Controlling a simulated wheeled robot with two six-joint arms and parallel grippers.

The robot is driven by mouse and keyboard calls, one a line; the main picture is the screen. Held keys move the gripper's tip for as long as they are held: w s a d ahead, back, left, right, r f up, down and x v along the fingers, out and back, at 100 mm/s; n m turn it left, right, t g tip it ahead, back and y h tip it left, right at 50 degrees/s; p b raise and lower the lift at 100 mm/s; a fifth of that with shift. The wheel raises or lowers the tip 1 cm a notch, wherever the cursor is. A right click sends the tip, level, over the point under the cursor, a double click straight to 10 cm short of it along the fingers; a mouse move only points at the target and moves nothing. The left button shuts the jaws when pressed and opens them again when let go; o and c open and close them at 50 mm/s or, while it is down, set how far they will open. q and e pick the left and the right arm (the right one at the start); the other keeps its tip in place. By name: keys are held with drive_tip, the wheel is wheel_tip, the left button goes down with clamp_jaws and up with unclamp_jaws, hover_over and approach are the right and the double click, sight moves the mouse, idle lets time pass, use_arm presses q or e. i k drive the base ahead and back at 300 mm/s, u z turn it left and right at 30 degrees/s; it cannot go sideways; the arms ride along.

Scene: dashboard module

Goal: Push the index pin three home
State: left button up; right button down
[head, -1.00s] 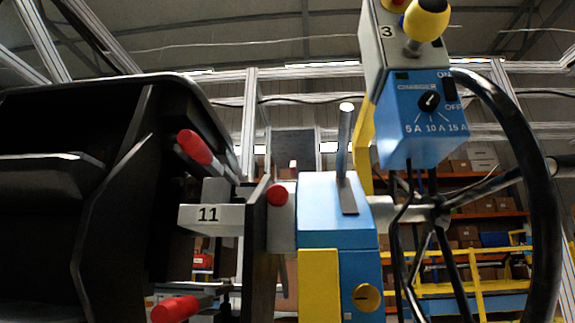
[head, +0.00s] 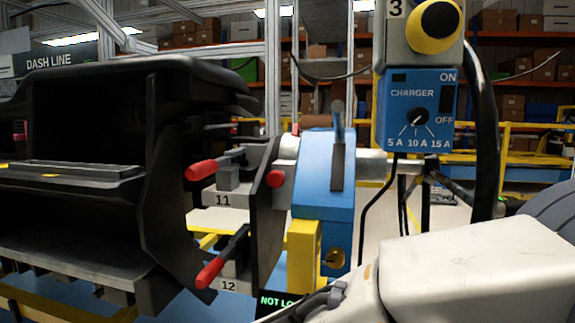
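A grey box marked 3 (head: 397,35) at the top right carries a round yellow knob with a dark centre (head: 438,20). A brass-coloured round knob (head: 334,258) sits low on the blue rotating unit (head: 322,185), beside a yellow block (head: 302,255). I cannot tell which of these belongs to index pin three, or how deep any pin sits. A white arm link of mine (head: 480,265) crosses the lower right, below and right of the blue unit. Neither gripper's fingers show.
A blue charger box (head: 415,110) hangs under the box marked 3. Red-handled clamps marked 11 (head: 202,170) and 12 (head: 209,272) sit beside the black dashboard module (head: 75,170). A black curved bar (head: 485,130) stands at the right. A green-lettered display (head: 283,302) is partly hidden.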

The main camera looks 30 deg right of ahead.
sight(275, 178)
drive_tip(key=z, duration=0.75)
drive_tip(key=k, duration=0.9)
drive_tip(key=u, duration=0.9)
drive_tip(key=i, duration=0.5)
